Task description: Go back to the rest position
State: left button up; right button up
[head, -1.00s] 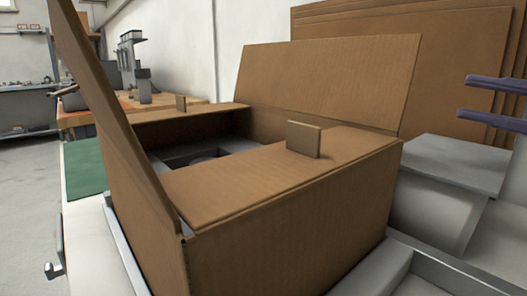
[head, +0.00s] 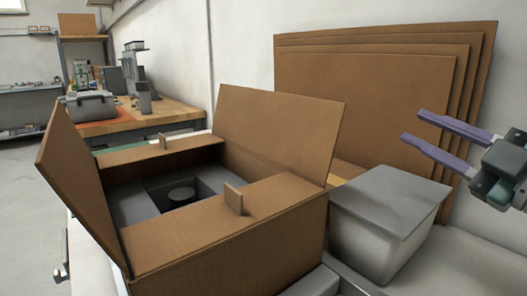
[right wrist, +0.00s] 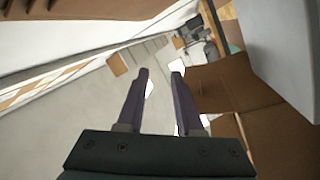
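My right gripper (head: 428,138) is at the right edge of the head view, raised in front of the leaning cardboard sheets. Its two purple fingers are apart with nothing between them. In the right wrist view the fingers (right wrist: 160,75) also stand apart and empty. My left gripper is in neither view. The open cardboard box (head: 225,225) stands in the middle of the head view, well left of my right gripper. Two of its flaps stand up and two lie inward. Grey packing with a dark round part (head: 181,196) shows inside. The box also shows in the right wrist view (right wrist: 225,85).
A grey lidded bin (head: 375,240) stands right of the box, below my right gripper. Flat cardboard sheets (head: 360,100) lean on the wall behind. A wooden workbench (head: 165,115) with equipment and a grey case (head: 90,107) is at the back left. Floor is free at far left.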

jog(key=s+a+r+m+g+h+p, duration=0.15)
jog(key=s+m+g+h+p, duration=0.45)
jog(key=s, duration=1)
jog(key=s+a+r+m+g+h+p, duration=0.1)
jog(key=s+a+m+g+h+p, duration=0.2)
jog(key=s+m+g+p, duration=0.8)
pick_arm(q)
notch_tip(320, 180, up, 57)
jog(key=p, duration=3.7)
jog(key=shift+p, duration=0.4)
pick_arm(e)
jog(key=s+r+n+t, duration=0.1)
jog(key=s+r, duration=0.1)
jog(key=r, duration=1.6)
jog(key=s+r+n+t, duration=0.1)
jog(key=s+r+t, duration=0.1)
jog(key=r, duration=1.6)
jog(key=shift+s+d+n, duration=0.15)
jog(key=shift+d+n, duration=0.05)
jog(key=shift+n, duration=0.2)
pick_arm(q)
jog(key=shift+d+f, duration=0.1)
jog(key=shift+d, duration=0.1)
